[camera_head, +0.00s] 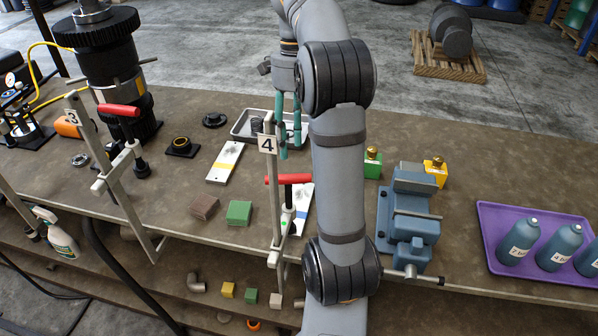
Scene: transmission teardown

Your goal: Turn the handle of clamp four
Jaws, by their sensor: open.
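Clamp four (276,222) stands at the front edge of the bench, a grey bar clamp with a white tag marked 4 near its top. Its red handle (290,179) lies roughly level across the screw; its right end is close to my arm in the picture. My gripper (290,148) has teal fingers pointing down, apart and empty. In the picture it is just above and behind the handle, beside the tag, and apart from the handle. My arm's links cover the area to the right of the clamp.
Clamp three (120,110), also with a red handle, stands left. A blue vise (409,215) and a purple tray (490,235) with teal bottles are right. A grey tray (240,132) lies behind the gripper. Green (239,212) and brown (204,207) blocks sit left of clamp four.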

